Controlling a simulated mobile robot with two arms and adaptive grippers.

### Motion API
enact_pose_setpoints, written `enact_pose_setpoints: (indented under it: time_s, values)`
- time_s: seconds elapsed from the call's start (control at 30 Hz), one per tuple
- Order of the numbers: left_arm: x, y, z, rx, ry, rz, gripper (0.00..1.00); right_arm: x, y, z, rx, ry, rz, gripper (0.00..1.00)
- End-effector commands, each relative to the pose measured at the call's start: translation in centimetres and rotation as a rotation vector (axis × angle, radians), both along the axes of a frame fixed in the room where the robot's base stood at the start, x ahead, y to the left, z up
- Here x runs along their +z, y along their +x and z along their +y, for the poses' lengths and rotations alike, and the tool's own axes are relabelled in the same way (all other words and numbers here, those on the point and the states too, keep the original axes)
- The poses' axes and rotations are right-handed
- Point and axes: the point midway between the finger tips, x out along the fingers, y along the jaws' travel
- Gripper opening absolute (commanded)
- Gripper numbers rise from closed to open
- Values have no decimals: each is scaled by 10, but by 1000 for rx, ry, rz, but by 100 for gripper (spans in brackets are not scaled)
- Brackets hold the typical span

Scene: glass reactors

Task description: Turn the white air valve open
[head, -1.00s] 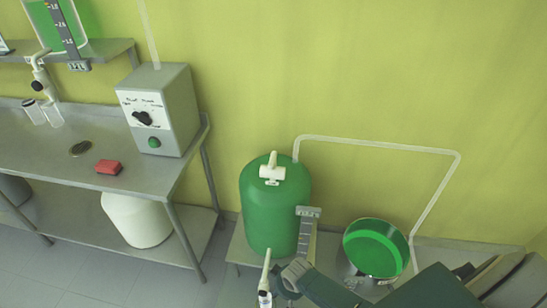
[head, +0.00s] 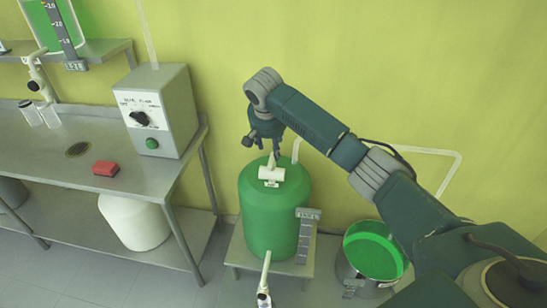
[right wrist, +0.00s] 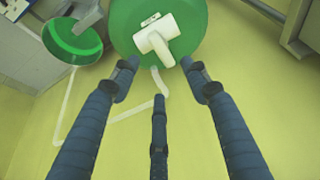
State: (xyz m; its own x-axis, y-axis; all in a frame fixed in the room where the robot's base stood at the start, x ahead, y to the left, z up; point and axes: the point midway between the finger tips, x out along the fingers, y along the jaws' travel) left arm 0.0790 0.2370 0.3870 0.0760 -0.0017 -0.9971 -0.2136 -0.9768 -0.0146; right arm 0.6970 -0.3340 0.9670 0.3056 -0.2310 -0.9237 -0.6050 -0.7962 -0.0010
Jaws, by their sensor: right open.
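A white valve (head: 271,174) with an upright handle sits on top of the green tank (head: 272,220). It also shows in the right wrist view (right wrist: 155,40), just beyond my fingertips. My right gripper (head: 262,148) is above and slightly behind the valve. In the right wrist view its three fingers are spread open and empty (right wrist: 159,72), with the valve apart from them. My left gripper is in neither current view.
A green-lined metal pot (head: 372,256) stands right of the tank. A pale pipe (head: 420,152) runs along the wall behind my right arm. At left, a steel table (head: 60,155) holds a grey control box (head: 175,105) and a red block (head: 105,168).

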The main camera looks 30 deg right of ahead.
Motion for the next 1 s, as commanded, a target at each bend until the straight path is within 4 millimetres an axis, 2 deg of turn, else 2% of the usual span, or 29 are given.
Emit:
enact_pose_setpoints:
  time_s: [0.2,0.4,0.6,0.87,1.0]
  values:
    - [7,3,0,0,0,-4,82,-40,11,-10,0,-1,6,46]
    - [9,14,-1,0,-3,-21,82,-69,22,-16,1,0,3,46]
    - [10,17,-1,1,-2,-25,82,-81,26,-20,3,-2,0,46]
    - [10,15,-1,1,-3,-22,82,-82,27,-20,4,-2,-1,46]
    - [9,13,-1,1,-2,-19,82,-82,27,-20,4,-1,0,20]
